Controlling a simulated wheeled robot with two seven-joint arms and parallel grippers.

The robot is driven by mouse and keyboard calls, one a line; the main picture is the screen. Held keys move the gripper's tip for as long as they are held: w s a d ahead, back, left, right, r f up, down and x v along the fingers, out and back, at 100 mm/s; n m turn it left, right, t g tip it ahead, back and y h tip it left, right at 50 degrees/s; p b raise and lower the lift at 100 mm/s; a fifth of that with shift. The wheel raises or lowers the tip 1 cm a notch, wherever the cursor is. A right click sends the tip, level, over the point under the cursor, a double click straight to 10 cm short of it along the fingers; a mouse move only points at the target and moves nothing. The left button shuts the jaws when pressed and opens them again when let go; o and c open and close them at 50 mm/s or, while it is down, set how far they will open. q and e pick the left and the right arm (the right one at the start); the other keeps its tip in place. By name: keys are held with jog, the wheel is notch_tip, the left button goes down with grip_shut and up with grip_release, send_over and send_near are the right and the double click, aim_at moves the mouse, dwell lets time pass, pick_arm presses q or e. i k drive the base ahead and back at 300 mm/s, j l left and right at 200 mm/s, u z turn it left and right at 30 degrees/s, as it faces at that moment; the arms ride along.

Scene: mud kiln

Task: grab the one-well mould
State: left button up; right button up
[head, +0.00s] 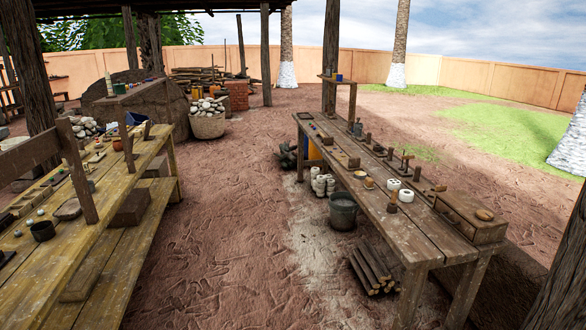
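I cannot single out the one-well mould at this distance. Small wooden blocks and box shapes lie on two benches, and their wells are too small to tell. On the right bench (402,225), a brown wooden block (347,160) lies near the far left part. A larger wooden box (468,217) with a round tan piece on top sits at the near right end. On the left bench (50,255), low wooden pieces (32,197) lie near the left edge, partly behind a post. Neither of my grippers is in view.
A bare dirt aisle (240,230) runs between the benches. A metal bucket (342,211), white stacked pieces (322,184) and bundled logs (372,272) stand by the right bench. A basket of stones (207,122) stands farther back. Wooden posts (330,60) hold the roof.

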aim_at(405, 195)
jog(key=i+j, duration=0.1)
jog(key=i, duration=1)
jog(key=i+j, duration=0.1)
jog(key=i, duration=1)
jog(key=i+z, duration=0.5)
jog(key=i+j+z, duration=0.25)
jog(key=i+z, duration=0.2)
jog(key=i+j+z, duration=0.35)
jog(key=z, duration=0.15)
jog(key=i+j+z, duration=0.75)
jog(key=j+z, duration=0.15)
